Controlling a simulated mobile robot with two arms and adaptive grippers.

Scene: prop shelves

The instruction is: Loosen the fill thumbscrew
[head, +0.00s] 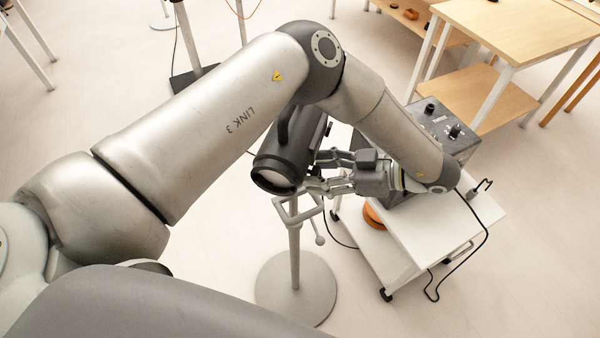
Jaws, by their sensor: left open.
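The black lamp (283,155) sits on a grey stand (295,245) with a round base, its lens end facing down toward me. A small dark knob (330,128) shows at the lamp's right side; I cannot tell whether it is the fill thumbscrew. My left gripper (317,171) is open at the right side of the lamp, its fingers pointing left toward the lamp and yoke. Whether the fingers touch anything is unclear. My right gripper is not in view.
A white wheeled cart (425,240) stands right of the lamp, carrying a grey control box (460,150), with a black cable hanging down its side. An orange round thing (374,216) is on the cart's lower level. A wooden table (515,35) is at back right.

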